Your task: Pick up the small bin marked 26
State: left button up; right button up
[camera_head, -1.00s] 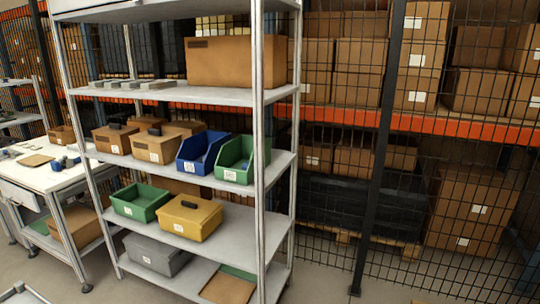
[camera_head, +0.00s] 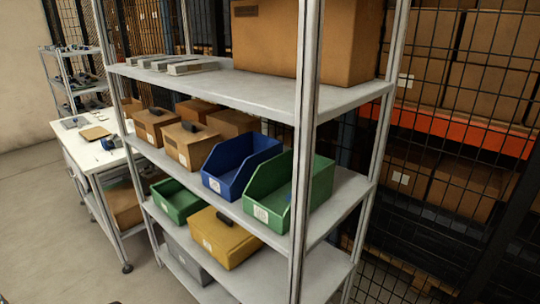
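Several bins stand on the shelf rack, each with a small white label too small to read, so I cannot tell which is marked 26. A blue open-front bin (camera_head: 236,166) and a larger green open-front bin (camera_head: 288,195) stand side by side on the middle shelf. Below them are a low green bin (camera_head: 176,203) and a yellow lidded box (camera_head: 223,240) with a dark handle. A grey bin (camera_head: 186,262) is on the lowest visible shelf, partly hidden by the shelf above. Neither of my grippers is in view.
Rack uprights (camera_head: 307,130) stand in front of parts of the shelves. Brown boxes (camera_head: 190,148) sit left of the blue bin; a large carton (camera_head: 300,40) is on the top shelf. A white table (camera_head: 85,150) stands left. Floor (camera_head: 40,220) at left is clear.

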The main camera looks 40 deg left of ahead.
aim_at(228, 169)
jog(key=i+j+z, duration=0.1)
jog(key=j, duration=0.35)
jog(key=i+j+z, duration=0.1)
jog(key=j, duration=0.35)
jog(key=i+j+z, duration=0.1)
jog(key=j, duration=0.4)
jog(key=i+j, duration=0.1)
jog(key=j, duration=0.35)
jog(key=j+z, duration=0.1)
jog(key=j, duration=0.35)
jog(key=k+j, duration=0.15)
jog(key=j, duration=0.25)
jog(key=k+j+z, duration=0.15)
jog(key=j, duration=0.3)
jog(key=j+z, duration=0.1)
jog(key=j, duration=0.35)
jog(key=k+j+z, duration=0.1)
jog(key=j, duration=0.3)
jog(key=k+j, duration=0.2)
jog(key=j, duration=0.2)
jog(key=z, duration=0.05)
